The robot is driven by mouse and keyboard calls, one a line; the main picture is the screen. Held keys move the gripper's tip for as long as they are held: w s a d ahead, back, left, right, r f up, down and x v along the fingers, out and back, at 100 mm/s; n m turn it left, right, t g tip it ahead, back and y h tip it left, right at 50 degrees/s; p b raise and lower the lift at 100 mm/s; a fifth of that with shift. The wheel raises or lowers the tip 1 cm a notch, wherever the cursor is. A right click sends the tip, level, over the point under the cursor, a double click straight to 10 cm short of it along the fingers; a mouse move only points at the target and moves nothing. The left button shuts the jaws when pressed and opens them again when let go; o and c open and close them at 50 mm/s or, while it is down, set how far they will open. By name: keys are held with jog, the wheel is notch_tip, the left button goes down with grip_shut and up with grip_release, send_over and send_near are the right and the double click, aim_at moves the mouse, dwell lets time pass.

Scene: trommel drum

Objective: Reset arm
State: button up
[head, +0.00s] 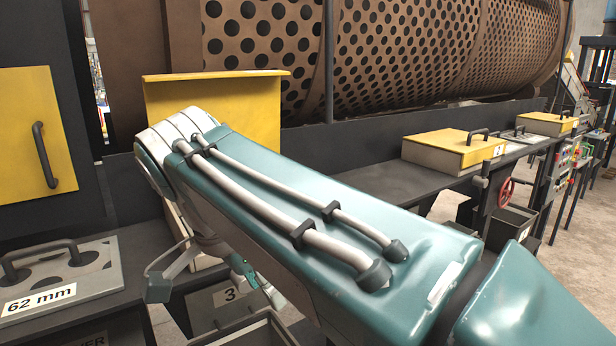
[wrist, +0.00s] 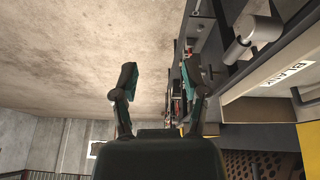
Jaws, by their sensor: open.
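My arm (head: 310,220) reaches across the middle of the head view, its teal upper link in front of the dark bench. My gripper (wrist: 160,80) shows in the wrist view with its two fingers spread apart and nothing between them. In the head view the gripper end is low behind the arm and partly hidden, with a teal part showing near a box marked 3. The wrist view looks along the concrete floor (wrist: 90,60), with machine parts on the right side.
A perforated drum (head: 400,45) stands behind the bench. A yellow panel with a handle (head: 35,135) is at left, above a plate labelled 62 mm (head: 75,280). A yellow lidded box (head: 452,148) sits on the bench at right. Open floor (head: 588,235) lies at right.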

jog(key=s+d+f+n+t+y, duration=0.1)
jog(key=s+d+f+n, duration=0.3)
jog(key=d+f, duration=0.4)
jog(key=s+d+f+n+t+y, duration=0.2)
jog(key=s+d+f+n, duration=0.2)
jog(key=d, duration=0.8)
notch_tip(320, 180, down, 4)
jog(key=shift+f+n, duration=0.2)
jog(key=shift+n, duration=0.8)
jog(key=shift+d, duration=0.1)
